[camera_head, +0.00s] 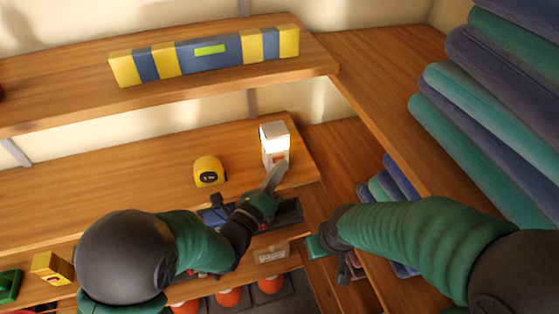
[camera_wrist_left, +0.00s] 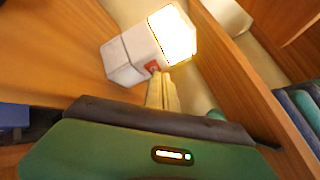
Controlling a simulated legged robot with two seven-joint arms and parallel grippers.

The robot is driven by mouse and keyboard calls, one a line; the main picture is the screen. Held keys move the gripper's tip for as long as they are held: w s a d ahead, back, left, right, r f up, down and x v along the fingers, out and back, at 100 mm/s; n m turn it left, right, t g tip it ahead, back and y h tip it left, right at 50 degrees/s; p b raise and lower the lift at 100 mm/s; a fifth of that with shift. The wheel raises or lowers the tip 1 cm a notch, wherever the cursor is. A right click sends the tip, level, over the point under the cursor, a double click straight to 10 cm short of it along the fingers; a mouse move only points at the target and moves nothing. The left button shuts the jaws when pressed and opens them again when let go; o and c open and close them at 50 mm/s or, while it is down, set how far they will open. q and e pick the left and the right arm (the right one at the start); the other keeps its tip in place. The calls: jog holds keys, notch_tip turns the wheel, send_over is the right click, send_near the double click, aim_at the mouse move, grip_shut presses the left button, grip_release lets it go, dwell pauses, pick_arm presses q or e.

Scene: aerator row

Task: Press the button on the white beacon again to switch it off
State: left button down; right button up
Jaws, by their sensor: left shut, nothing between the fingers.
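The white beacon (camera_head: 275,155) stands upright on the middle wooden shelf near its right end. Its upper part glows brightly, and it glows in the left wrist view (camera_wrist_left: 172,35) too. A red button (camera_wrist_left: 152,67) shows on its side in that view. My left gripper (camera_head: 279,168) is shut and empty, with its fingertips in front of the beacon's lower part, partly covering it. In the left wrist view the fingertips (camera_wrist_left: 162,76) are right by the button; whether they touch it I cannot tell. My right gripper (camera_head: 343,262) hangs lower right, away from the beacon; its fingers are unclear.
A yellow tape measure (camera_head: 208,171) sits left of the beacon. A yellow and blue level (camera_head: 205,55) lies on the upper shelf. Folded blue and green cloths (camera_head: 490,100) are stacked at the right. A yellow box (camera_head: 52,267) and orange round things (camera_head: 229,297) are lower down.

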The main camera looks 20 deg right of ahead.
pick_arm(q)
jog(key=shift+d, duration=0.1)
dwell(0.3)
jog(key=shift+s+a+b, duration=0.2)
jog(key=shift+s+b, duration=0.25)
jog(key=s+b, duration=0.2)
jog(key=s, duration=0.4)
jog(key=shift+d, duration=0.15)
